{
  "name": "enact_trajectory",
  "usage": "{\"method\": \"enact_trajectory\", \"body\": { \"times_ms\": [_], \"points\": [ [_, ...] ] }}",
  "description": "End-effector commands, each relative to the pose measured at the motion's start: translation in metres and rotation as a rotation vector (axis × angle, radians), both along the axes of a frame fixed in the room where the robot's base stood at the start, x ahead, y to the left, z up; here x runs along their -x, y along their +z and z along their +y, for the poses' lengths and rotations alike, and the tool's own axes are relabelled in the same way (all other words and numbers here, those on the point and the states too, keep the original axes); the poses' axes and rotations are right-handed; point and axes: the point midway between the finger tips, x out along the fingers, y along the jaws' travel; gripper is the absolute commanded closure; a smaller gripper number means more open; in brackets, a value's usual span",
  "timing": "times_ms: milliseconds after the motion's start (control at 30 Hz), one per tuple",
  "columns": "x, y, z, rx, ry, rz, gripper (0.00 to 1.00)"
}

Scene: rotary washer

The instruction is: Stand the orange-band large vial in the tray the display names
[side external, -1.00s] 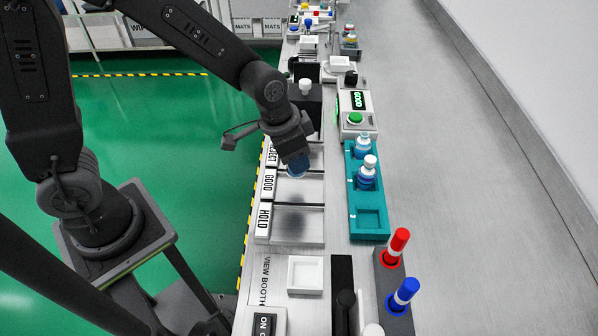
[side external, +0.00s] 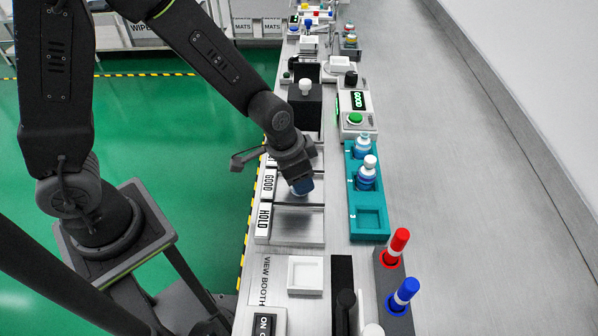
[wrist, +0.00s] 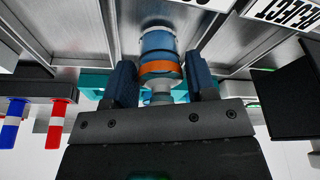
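The display (side external: 358,100) reads GOOD in green. My gripper (side external: 300,178) is low over the tray labelled GOOD (side external: 315,197), between the REJECT and HOLD trays. In the wrist view, my gripper (wrist: 162,84) has its two fingers on either side of the large vial (wrist: 160,42), which has a blue body and an orange band near its neck. The fingers appear closed on it. The vial also shows below the gripper in the side view (side external: 302,187), roughly upright. I cannot tell whether its base touches the tray floor.
The HOLD tray (side external: 312,225) is empty. A teal rack (side external: 370,237) to the right holds two vials (side external: 366,172) and has an empty front pocket. Red (side external: 398,242) and blue (side external: 404,295) posts stand at the front right. A black block (side external: 307,108) stands behind the trays.

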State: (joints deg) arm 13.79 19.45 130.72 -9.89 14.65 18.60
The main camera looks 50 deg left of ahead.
Motion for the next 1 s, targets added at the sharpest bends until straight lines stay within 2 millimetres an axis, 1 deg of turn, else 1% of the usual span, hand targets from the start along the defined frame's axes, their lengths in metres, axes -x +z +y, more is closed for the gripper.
{"method": "enact_trajectory", "body": {
  "times_ms": [33,133,367,467,567,667,900,1000],
  "points": [
    [0.000,0.000,0.000,0.000,0.000,0.000,0.44],
    [0.000,0.000,0.000,0.000,0.000,0.000,0.34],
    [0.000,0.001,0.000,0.000,0.000,-0.001,0.33],
    [0.000,0.005,0.000,0.001,0.000,-0.003,0.33],
    [0.002,0.016,0.001,0.002,0.001,-0.004,0.33],
    [0.006,0.032,0.003,0.002,0.000,-0.007,0.33],
    [0.018,0.080,0.008,0.002,0.000,-0.008,0.33],
    [0.023,0.097,0.010,0.002,0.000,-0.007,0.33]
  ]
}}
